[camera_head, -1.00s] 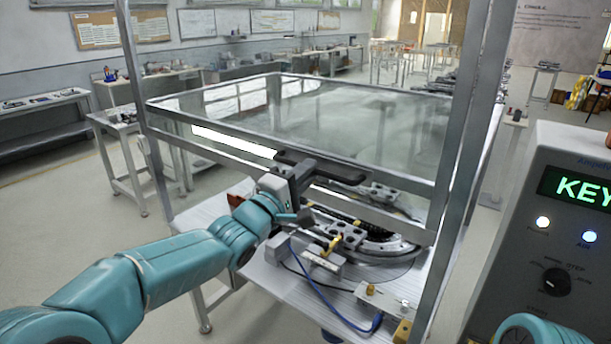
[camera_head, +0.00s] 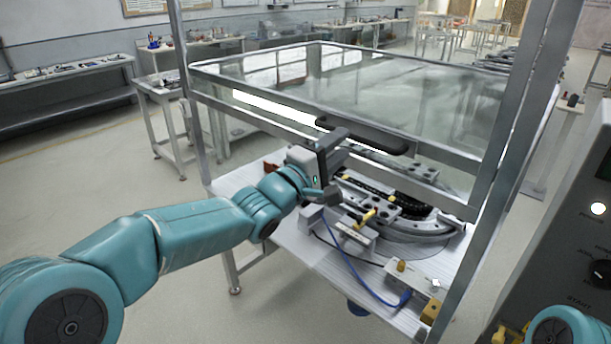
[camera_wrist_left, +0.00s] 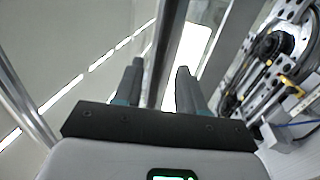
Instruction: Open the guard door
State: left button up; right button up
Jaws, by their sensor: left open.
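The guard door (camera_head: 335,160) is a clear panel in a grey metal frame, with a dark bar handle (camera_head: 365,135) across its front. Below its lower rail, the ring track (camera_head: 400,205) shows through a gap. My left gripper (camera_head: 333,148) is at the left end of the handle, with its fingertips partly hidden there. In the left wrist view my left gripper (camera_wrist_left: 158,85) has its two fingers apart, with a grey bar visible between them. I cannot tell whether the fingers touch it. My right gripper is out of view.
Metal posts (camera_head: 530,130) flank the door. A control box (camera_head: 585,220) stands at the right. A blue cable (camera_head: 360,275) and small fixtures lie on the table (camera_head: 320,265) below the door.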

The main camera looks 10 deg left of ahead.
pick_arm(q)
jog(key=b+v, duration=0.3)
jog(key=v, duration=1)
jog(key=shift+a, duration=0.1)
